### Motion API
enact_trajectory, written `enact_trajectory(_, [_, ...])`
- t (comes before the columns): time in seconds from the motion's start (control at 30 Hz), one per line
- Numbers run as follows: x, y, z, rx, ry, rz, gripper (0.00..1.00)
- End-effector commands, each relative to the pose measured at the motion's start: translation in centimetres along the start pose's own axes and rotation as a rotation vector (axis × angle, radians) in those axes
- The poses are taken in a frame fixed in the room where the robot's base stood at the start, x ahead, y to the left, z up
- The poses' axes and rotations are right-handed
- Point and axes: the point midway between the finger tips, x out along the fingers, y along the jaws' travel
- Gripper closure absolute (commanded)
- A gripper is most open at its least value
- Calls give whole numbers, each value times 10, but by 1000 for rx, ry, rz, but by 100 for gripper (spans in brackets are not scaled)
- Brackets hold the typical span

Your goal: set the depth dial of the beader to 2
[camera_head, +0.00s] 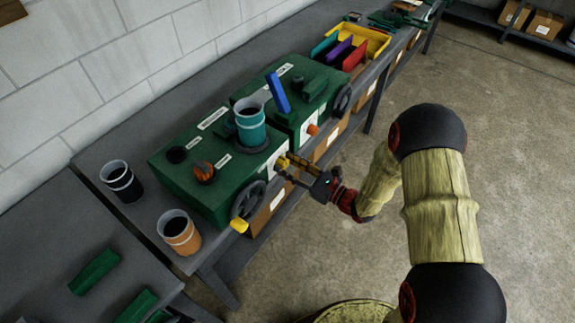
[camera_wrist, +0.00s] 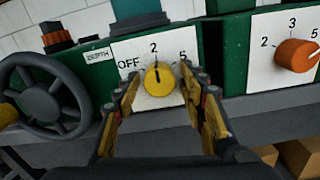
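The depth dial (camera_wrist: 160,80) is a yellow knob on a white plate marked OFF, 2 and 5, beside a small DEPTH label (camera_wrist: 97,56). Its dark pointer line points up at about the 2. In the wrist view my gripper (camera_wrist: 161,84) is open, with one finger on each side of the dial and a small gap seeming to show at each side. In the head view my gripper (camera_head: 283,166) is at the front face of the green beader (camera_head: 190,195), and its fingers hide the dial there.
A handwheel (camera_wrist: 45,98) juts out left of the dial. A neighbouring green machine has an orange dial (camera_wrist: 297,55) marked 2, 3 and 5. A teal cup (camera_head: 251,128) stands on top.

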Motion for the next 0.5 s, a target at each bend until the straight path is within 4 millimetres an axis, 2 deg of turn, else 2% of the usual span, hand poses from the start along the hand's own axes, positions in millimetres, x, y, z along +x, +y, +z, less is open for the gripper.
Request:
enact_trajectory(0.37, [-1, 0, 0, 0, 0, 0, 52])
enact_trajectory(0.5, [-11, -1, 0, 0, 0, -2, 52])
